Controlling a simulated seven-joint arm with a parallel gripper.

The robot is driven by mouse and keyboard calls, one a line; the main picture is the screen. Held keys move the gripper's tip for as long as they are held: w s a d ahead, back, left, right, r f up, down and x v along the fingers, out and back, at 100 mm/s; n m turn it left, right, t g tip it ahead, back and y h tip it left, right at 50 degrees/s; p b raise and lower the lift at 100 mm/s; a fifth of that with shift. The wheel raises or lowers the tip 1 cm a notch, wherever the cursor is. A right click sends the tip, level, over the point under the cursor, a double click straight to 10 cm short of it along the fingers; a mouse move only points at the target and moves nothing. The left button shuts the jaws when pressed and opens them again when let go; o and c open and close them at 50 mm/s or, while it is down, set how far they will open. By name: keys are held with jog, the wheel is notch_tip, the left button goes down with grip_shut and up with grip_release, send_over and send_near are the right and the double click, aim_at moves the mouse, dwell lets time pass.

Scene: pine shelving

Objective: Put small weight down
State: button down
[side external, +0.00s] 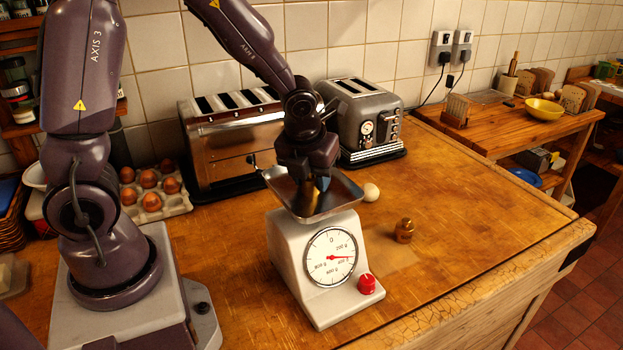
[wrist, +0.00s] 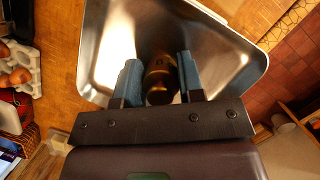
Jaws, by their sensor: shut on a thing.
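A kitchen scale (side external: 318,262) with a white body, round dial and steel pan (side external: 345,198) stands on the wooden worktop. My gripper (side external: 322,184) points down into the pan. In the wrist view my gripper (wrist: 159,75) has its blue fingers shut on a small brass weight (wrist: 160,80), with the steel pan (wrist: 105,50) around and beneath it. In the side view this weight is hidden by the fingers and the pan rim. The dial needle points right. Another brass weight (side external: 404,231) stands upright on the worktop, right of the scale.
A long toaster (side external: 225,145) and a grey toaster (side external: 365,120) stand behind the scale. An egg (side external: 371,192) lies near the pan's right side. An egg tray (side external: 165,205) is at the left. The worktop (side external: 480,220) is clear at the right.

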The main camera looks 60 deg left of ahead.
jog(key=shift+r, duration=0.4)
notch_tip(320, 180, up, 3)
jog(key=shift+f, duration=0.15)
jog(key=s+d+r, duration=0.3)
jog(key=s+r, duration=0.7)
jog(key=s, duration=0.4)
jog(key=m, duration=0.3)
send_over(436, 270)
jog(key=shift+t+h, duration=0.3)
jog(key=shift+h, duration=0.1)
jog(key=f, duration=1.8)
jog(key=s+f, duration=0.1)
jog(key=f, duration=0.7)
jog(key=shift+d+f, duration=0.2)
jog(key=shift+f, duration=0.2)
jog(key=shift+w+f, duration=0.1)
jog(key=shift+f, duration=2.2)
